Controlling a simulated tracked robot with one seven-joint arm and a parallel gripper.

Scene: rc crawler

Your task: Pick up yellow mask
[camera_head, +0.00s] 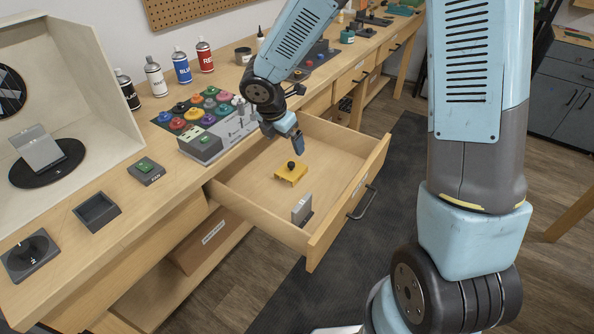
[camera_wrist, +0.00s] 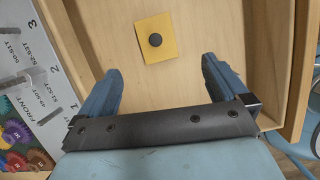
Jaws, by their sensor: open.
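The yellow mask (camera_head: 291,174) lies flat in the open drawer (camera_head: 245,190), with a round black knob on top. It also shows in the wrist view (camera_wrist: 158,50), ahead of the fingertips and between their lines. My gripper (camera_head: 289,128) is above the drawer, over its far part, apart from the mask. In the wrist view my gripper (camera_wrist: 160,75) has its two blue fingers spread wide with nothing between them.
A grey upright piece (camera_head: 302,209) stands in the drawer near its front. The drawer walls surround the mask. On the bench are a rack of coloured knobs (camera_head: 195,110), spray cans (camera_head: 181,66), a green-button box (camera_head: 146,171) and a grey tray (camera_head: 97,211).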

